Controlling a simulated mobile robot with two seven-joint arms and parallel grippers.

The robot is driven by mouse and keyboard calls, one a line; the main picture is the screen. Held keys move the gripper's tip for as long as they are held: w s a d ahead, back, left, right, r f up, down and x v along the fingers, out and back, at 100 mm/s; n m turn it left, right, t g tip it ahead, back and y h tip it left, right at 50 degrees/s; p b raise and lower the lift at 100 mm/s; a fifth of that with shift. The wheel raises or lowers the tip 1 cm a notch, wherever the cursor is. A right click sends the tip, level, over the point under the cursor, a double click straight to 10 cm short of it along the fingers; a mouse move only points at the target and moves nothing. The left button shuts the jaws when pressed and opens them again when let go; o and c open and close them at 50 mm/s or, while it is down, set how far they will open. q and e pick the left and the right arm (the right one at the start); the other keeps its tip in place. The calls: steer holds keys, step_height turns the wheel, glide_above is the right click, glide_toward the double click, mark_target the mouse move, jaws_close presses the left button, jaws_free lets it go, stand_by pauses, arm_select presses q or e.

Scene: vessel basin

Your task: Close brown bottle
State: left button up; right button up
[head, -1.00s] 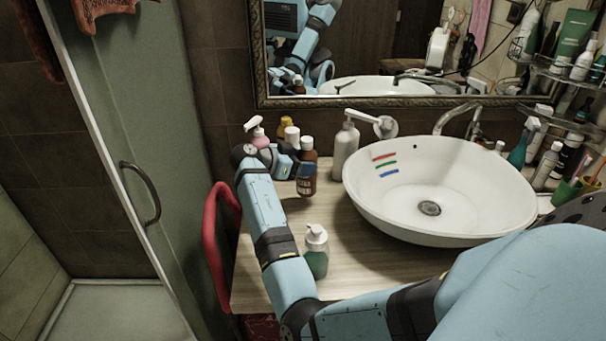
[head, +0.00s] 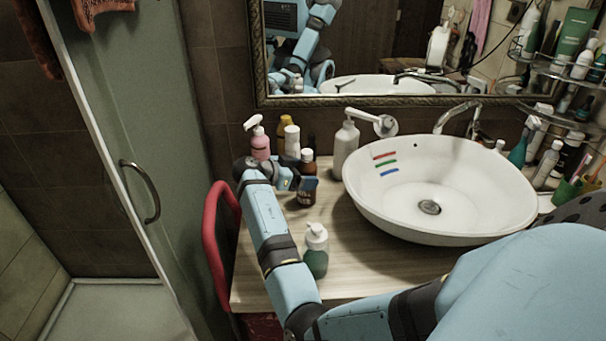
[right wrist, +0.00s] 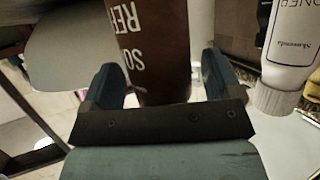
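The brown bottle (head: 307,192) has a white cap (head: 307,155) and stands upright on the left part of the wooden counter (head: 350,270). My right gripper (head: 297,184) reaches it from the left at mid-height. In the right wrist view, the brown bottle (right wrist: 155,45) is between the two blue fingers (right wrist: 160,85), with a narrow gap on each side, so the gripper is open around it. Part of the bottle's front is hidden by a finger in the head view. My left gripper is not in view.
A pink pump bottle (head: 260,147), a white-capped bottle (head: 292,143) and a yellow bottle (head: 285,124) stand close behind. A white pump bottle (head: 346,148) is to the right, beside the basin (head: 440,225). A green pump bottle (head: 316,258) stands near my forearm.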

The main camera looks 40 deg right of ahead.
steer(key=shift+r, duration=0.1)
steer(key=shift+r+p, duration=0.2)
steer(key=shift+p, duration=0.1)
steer(key=b+v, duration=0.1)
steer(key=v, duration=0.6)
steer(key=shift+a, duration=0.25)
